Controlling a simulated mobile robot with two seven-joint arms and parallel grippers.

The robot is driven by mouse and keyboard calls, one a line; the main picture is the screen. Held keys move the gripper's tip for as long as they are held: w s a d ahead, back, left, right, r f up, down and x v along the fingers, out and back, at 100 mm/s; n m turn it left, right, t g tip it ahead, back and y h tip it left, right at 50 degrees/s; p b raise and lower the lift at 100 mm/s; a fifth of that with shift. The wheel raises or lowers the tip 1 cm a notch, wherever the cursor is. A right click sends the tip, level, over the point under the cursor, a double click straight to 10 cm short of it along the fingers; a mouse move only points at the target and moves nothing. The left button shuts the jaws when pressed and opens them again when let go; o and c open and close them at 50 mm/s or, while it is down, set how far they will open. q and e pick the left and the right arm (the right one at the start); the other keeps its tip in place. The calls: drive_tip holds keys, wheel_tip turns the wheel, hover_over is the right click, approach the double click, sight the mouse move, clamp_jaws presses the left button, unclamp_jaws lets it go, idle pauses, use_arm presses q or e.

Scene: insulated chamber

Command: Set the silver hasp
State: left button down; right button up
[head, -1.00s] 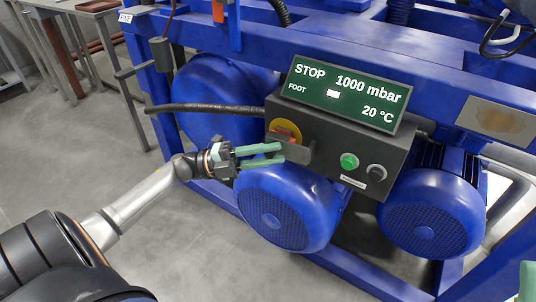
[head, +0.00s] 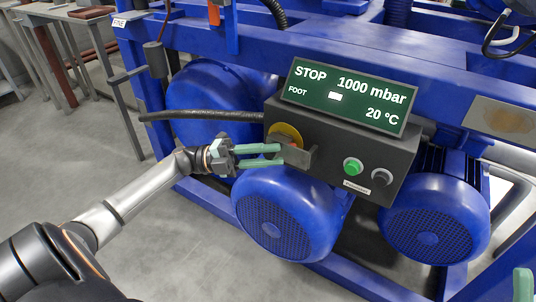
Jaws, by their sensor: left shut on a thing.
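My left gripper (head: 259,155), with pale green fingers, is shut on a grey plate, the silver hasp (head: 299,156), at the left part of the control box front. The hasp lies in front of a rotary switch with a yellow disc (head: 287,131) and a reddish knob, and hides part of it. Whether the hasp passes through the switch or only touches it I cannot tell. Of my right gripper only a pale green piece (head: 523,284) shows at the lower right edge; its jaws are cut off.
The dark control box (head: 335,165) carries a green display (head: 347,97) reading STOP, 1000 mbar, 20 °C. A green button (head: 353,166) and a black knob (head: 381,177) sit to the right. Blue motors (head: 285,215) stand below, and a black hose (head: 200,112) runs left.

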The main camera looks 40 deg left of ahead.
use_arm(q)
drive_tip(key=c, duration=0.7)
unclamp_jaws()
drive_tip(key=shift+o, duration=0.2)
drive_tip(key=v, duration=1.2)
drive_tip(key=shift+a+p, duration=0.3)
drive_tip(key=shift+p, duration=0.1)
drive_tip(key=shift+d, duration=0.1)
